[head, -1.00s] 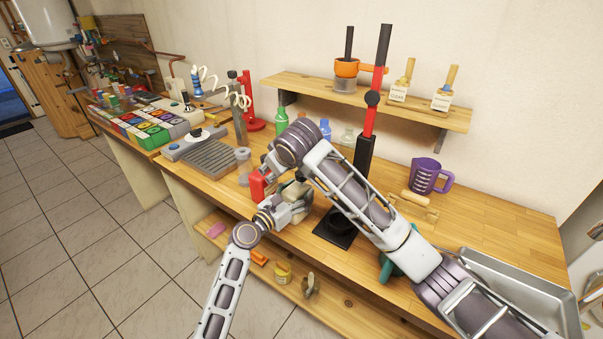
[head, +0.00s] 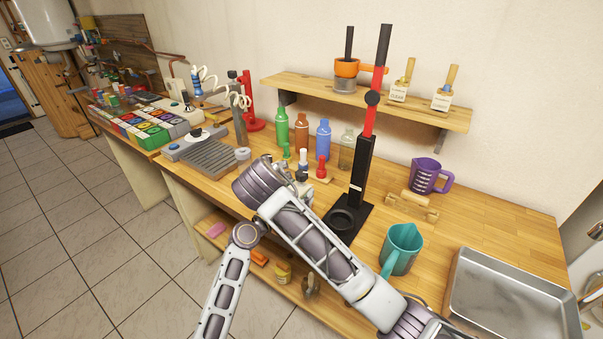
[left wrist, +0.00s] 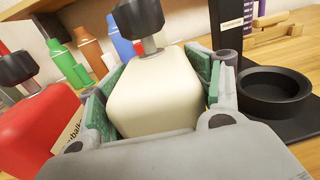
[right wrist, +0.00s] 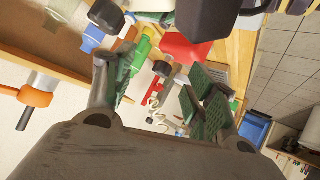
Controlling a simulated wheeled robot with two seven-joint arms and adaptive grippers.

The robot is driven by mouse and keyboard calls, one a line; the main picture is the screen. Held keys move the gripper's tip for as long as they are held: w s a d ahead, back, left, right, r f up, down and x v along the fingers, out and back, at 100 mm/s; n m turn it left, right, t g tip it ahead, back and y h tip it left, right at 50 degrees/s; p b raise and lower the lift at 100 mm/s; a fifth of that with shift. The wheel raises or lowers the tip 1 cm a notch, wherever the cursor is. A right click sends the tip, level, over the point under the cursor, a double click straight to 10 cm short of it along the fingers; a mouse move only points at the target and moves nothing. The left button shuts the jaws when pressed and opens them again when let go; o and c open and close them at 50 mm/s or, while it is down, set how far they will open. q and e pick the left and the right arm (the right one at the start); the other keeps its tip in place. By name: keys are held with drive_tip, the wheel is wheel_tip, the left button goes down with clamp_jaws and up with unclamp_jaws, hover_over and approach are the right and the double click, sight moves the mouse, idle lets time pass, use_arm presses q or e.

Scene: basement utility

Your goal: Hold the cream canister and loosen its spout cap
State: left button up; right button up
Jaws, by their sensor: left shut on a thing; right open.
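The cream canister (left wrist: 155,98) stands between the green pads of my left gripper (left wrist: 160,85) in the left wrist view, and the gripper is shut on it. Its dark spout cap (left wrist: 138,18) is on top, on a short grey neck. A red canister (left wrist: 38,125) with a dark cap is close on the left. My right gripper (right wrist: 155,90) is open, with nothing seen between its pads. The red canister (right wrist: 185,50) also shows in the right wrist view. In the head view my right arm mostly hides the left gripper.
A black and red stand (head: 362,165) rises close to the right of the grippers. Behind are green (head: 282,130), brown and blue bottles. A teal jug (head: 402,250), purple jug (head: 427,177) and metal tray (head: 510,300) are to the right. A wall shelf (head: 370,98) hangs above.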

sight(301, 173)
drive_tip(key=s+d+r+m+t+h, duration=0.1)
drive_tip(key=s+d+m+h, duration=0.3)
drive_tip(key=m, duration=0.3)
drive_tip(key=shift+s+d+r+m+h, duration=0.15)
drive_tip(key=shift+s+m+h, duration=0.2)
drive_tip(key=shift+s, duration=0.35)
drive_tip(key=shift+x, duration=6.05)
drive_tip(key=shift+r, duration=0.15)
drive_tip(key=c, duration=1.1)
drive_tip(key=shift+o, duration=0.2)
